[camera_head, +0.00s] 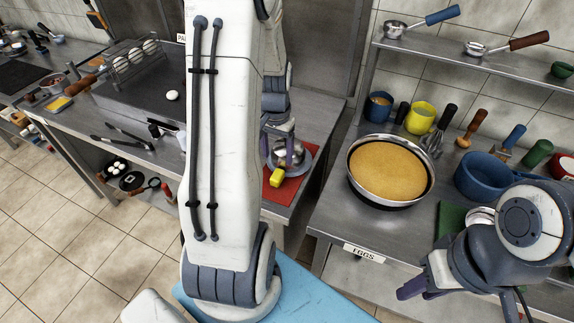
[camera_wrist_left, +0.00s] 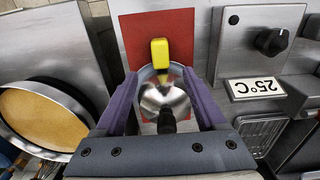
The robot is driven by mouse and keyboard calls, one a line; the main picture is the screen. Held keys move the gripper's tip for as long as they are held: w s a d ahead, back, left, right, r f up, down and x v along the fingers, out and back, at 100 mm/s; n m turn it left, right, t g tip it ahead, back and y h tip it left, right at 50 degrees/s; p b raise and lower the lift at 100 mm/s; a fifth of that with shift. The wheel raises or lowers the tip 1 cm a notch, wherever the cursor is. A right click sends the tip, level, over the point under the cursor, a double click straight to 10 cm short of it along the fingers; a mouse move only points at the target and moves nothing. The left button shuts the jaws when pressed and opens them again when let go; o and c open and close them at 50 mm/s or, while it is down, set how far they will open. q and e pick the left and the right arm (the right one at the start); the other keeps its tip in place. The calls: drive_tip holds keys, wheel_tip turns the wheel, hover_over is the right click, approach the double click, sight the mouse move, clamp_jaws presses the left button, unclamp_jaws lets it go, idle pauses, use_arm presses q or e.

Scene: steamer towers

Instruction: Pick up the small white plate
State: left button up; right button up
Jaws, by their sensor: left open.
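My left gripper (camera_wrist_left: 160,80) is open in the left wrist view, its two purple fingers on either side of a round pale dish (camera_wrist_left: 143,109). A shiny metal piece with a yellow end (camera_wrist_left: 160,52) lies over the dish and hides most of it. I cannot tell whether this dish is the small white plate. My right gripper (camera_head: 455,290) is at the lower right, its jaw opening unclear.
A round pan with a tan filling (camera_head: 389,171) stands on the right counter, with a blue pot (camera_head: 484,178) beside it. A yellow cup (camera_head: 420,117) and several utensils stand behind. A griddle (camera_head: 150,95) is at the left. Tiled floor lies open at the lower left.

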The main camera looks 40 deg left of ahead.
sight(278, 172)
use_arm(q)
wheel_tip(278, 172, down, 9)
drive_tip(key=shift+r+p, duration=0.1)
drive_tip(key=shift+p, duration=0.5)
drive_tip(key=shift+c, duration=0.3)
drive_tip(key=shift+w+a, duration=0.1)
clamp_jaws()
